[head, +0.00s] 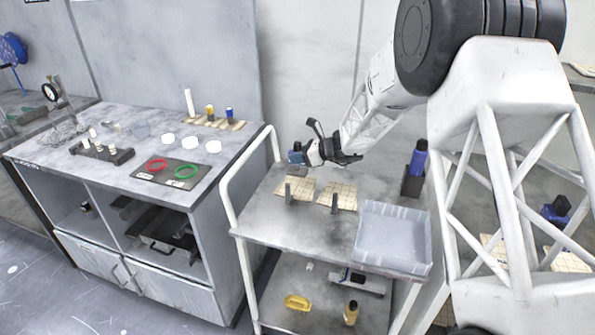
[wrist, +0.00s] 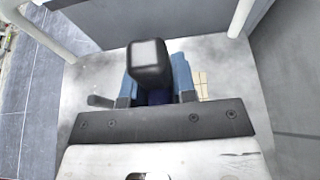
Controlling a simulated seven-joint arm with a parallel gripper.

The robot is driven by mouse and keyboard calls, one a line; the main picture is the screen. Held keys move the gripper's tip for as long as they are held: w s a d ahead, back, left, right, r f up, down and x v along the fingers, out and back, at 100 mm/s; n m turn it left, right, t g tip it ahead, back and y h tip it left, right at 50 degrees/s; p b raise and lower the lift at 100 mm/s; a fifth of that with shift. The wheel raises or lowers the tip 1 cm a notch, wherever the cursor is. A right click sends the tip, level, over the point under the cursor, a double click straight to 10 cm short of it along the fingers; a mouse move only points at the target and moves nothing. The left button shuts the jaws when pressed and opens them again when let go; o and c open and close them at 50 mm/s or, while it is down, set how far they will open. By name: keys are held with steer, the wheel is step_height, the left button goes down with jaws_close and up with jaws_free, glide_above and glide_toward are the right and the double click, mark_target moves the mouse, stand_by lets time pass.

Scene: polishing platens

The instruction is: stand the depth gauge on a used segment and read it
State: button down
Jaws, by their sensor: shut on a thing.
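My gripper (head: 298,155) is above the back left of the grey cart in the head view. In the wrist view my gripper (wrist: 155,92) has blue fingers closed on a dark thing with a pale square top (wrist: 148,55). I cannot tell whether this is the depth gauge. It is held above the cart top, and its lower part is hidden. Two pale, grid-marked pieces, the left (head: 295,189) and the right (head: 338,196), lie on the cart below my gripper. I cannot tell which segments are used.
Two small dark posts stand by the grid-marked pieces. The bench holds red (head: 157,166) and green (head: 186,171) rings and a round dial on a stand (head: 50,92).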

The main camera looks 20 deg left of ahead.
mark_target(299, 168)
steer(key=shift+f, duration=0.85)
steer(key=shift+f, duration=1.9)
steer(key=shift+f, duration=0.1)
steer(key=c, duration=0.9)
jaws_free()
steer(key=shift+d, duration=0.15)
steer(key=v, duration=1.1)
steer(key=shift+d+r, duration=0.25)
steer(key=shift+d, duration=0.1)
